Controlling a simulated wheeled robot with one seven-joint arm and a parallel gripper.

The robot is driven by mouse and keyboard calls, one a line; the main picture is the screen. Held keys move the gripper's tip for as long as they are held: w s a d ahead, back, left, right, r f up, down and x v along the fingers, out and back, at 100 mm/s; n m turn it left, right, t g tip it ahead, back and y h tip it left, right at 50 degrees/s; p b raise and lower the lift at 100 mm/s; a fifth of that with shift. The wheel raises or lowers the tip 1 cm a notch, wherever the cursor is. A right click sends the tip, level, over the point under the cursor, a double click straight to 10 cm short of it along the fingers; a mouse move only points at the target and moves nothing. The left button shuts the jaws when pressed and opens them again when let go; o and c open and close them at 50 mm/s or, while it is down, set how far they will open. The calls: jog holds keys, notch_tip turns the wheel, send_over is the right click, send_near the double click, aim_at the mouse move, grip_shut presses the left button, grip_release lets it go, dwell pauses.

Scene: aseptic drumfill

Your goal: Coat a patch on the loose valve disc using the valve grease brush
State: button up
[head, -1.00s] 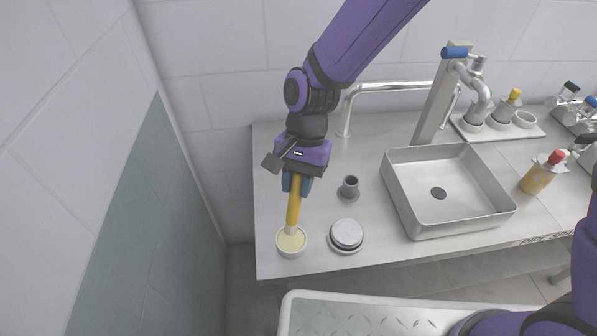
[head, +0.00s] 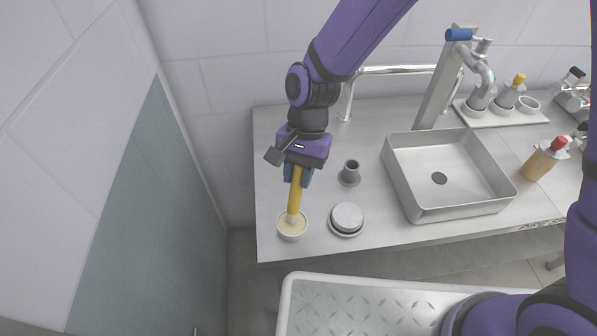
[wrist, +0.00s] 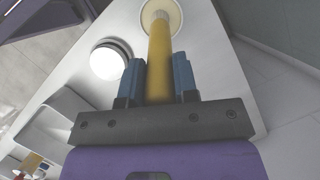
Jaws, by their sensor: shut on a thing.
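My gripper (head: 298,174) is shut on the yellow handle of the valve grease brush (head: 295,197). The brush points downward, and its tip is in or at the mouth of a small white cup of pale grease (head: 292,233). The wrist view shows the brush handle (wrist: 160,62) between the blue fingers, with the cup (wrist: 174,10) beyond; how deep the bristles sit is hidden. A round pale disc on a dark-edged base, apparently the loose valve disc (head: 347,217), lies just right of the cup. It also shows in the wrist view (wrist: 106,63). The gripper is not touching it.
A grey flanged pipe piece (head: 350,173) stands behind the disc. A steel sink basin (head: 484,210) with a tap is to the right. An amber bottle with a red cap (head: 537,166) and a tray of cups (head: 498,120) stand farther right. The counter's front edge is close to the cup.

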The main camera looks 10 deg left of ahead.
aim_at(298, 165)
jog(key=shift+f, duration=0.7)
dwell(1.6)
jog(key=shift+r, duration=3.55)
